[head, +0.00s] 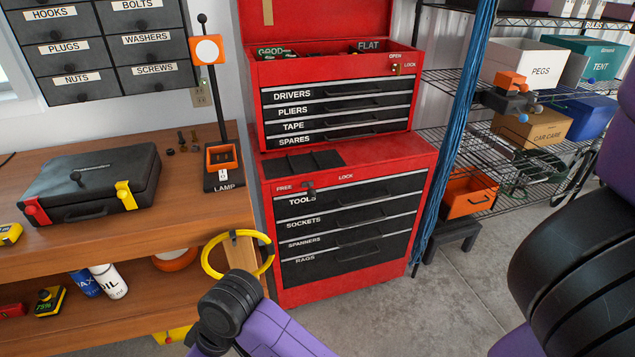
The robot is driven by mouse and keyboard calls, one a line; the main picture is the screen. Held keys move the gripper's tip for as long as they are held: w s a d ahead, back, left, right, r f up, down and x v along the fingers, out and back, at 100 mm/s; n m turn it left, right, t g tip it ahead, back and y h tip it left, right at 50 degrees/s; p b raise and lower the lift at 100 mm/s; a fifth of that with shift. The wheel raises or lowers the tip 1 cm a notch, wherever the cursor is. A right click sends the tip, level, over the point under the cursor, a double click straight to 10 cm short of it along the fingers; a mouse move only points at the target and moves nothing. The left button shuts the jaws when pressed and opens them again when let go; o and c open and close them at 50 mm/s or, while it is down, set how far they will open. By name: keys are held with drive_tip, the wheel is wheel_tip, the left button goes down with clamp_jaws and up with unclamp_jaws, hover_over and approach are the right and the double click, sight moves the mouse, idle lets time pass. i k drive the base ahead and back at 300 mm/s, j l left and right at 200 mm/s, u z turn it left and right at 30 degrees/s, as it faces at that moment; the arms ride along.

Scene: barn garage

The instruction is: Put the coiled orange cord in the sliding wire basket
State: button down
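I cannot clearly make out a coiled orange cord. A round orange-red thing with a pale centre (176,259), partly cut off by the bench top, lies on the bench's lower shelf; I cannot tell if it is the cord. What looks like a wire basket (536,168) sits on the lower level of the wire rack at the right, with dark green loops in or behind it; whether it slides cannot be told. Part of my purple and black arm shows at the bottom middle and the right edge. My gripper is not recognisable in view.
A yellow ring (208,258) hangs at the bench end, just above my arm. A red tool chest (352,165) stands mid-view. Blue hanging strands (462,110) separate it from the wire rack (455,83). Concrete floor is clear.

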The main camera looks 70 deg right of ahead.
sight(502, 162)
drive_tip(key=k+l+z, duration=0.25)
drive_tip(key=k+l, duration=0.2)
drive_tip(key=k+l+z, duration=0.3)
drive_tip(key=k+l, duration=0.25)
drive_tip(key=z, duration=1.65)
